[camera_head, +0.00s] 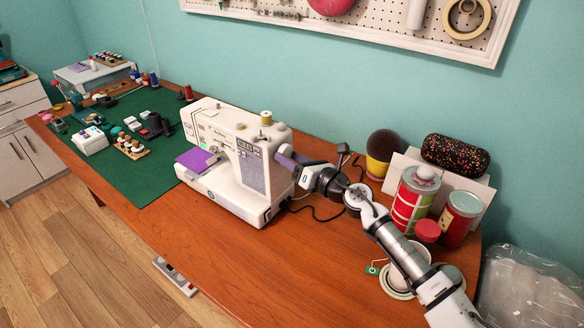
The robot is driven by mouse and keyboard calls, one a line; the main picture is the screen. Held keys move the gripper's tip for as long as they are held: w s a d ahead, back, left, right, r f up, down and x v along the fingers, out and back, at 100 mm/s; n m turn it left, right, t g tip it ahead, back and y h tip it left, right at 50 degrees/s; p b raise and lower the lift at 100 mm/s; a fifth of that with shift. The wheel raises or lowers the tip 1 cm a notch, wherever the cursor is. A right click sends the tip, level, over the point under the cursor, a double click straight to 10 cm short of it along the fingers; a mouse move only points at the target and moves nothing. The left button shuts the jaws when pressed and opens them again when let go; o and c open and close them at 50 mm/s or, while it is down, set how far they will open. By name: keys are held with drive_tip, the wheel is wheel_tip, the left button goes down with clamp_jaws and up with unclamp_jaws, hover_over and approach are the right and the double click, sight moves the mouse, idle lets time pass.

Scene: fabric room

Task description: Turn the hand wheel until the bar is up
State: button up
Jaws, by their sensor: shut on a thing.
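The white sewing machine (228,133) stands on the table with its needle end to the left and its hand wheel end to the right. My gripper (294,163) reaches in from the right and is shut on the wheel's rim. The needle bar is under the head at the left, near a purple cloth (196,159); it is too small here to tell its height.
Red-and-white tins (460,217), a patterned case (455,154) and a round dark-topped pincushion (383,147) stand behind and right of my arm. A green mat (120,160) with sewing items lies left. The table's front right (300,270) is clear.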

drive_tip(key=shift+f+n+b, duration=0.1)
drive_tip(key=shift+n+b, duration=1.6)
drive_tip(key=shift+b, duration=1.45)
drive_tip(key=o, duration=1)
drive_tip(key=shift+d, duration=0.15)
drive_tip(key=b+v, duration=0.1)
drive_tip(key=v, duration=0.3)
drive_tip(key=b+v, duration=0.2)
drive_tip(key=v, duration=0.3)
drive_tip(key=b+v, duration=0.1)
drive_tip(key=v, duration=0.3)
drive_tip(key=shift+s+d+f, duration=0.2)
drive_tip(key=shift+d+f, duration=0.05)
drive_tip(key=shift+f, duration=0.05)
